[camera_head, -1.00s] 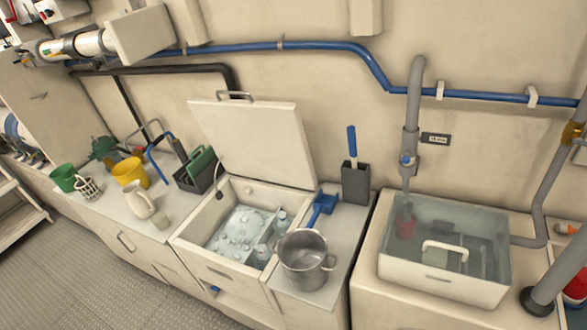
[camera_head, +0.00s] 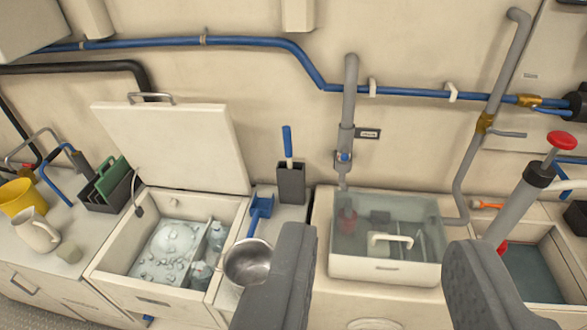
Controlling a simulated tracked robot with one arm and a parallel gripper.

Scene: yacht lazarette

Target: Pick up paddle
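A blue-handled tool (camera_head: 287,142), possibly the paddle, stands upright in a dark grey holder (camera_head: 291,184) against the back wall; its lower end is hidden inside. A blue scoop-like tool (camera_head: 260,212) lies on the counter just left of the holder. I cannot tell for certain which is the paddle. My gripper (camera_head: 378,242) is open and empty, its two grey fingers wide apart at the bottom of the view. The blue handle is beyond and above the left finger.
A metal pot (camera_head: 248,262) is partly behind the left finger. An open ice box (camera_head: 110,245) with a raised lid (camera_head: 175,145) stands left. A clear-topped tank (camera_head: 385,268) shows between the fingers. A grey pipe (camera_head: 350,100) descends right of the holder.

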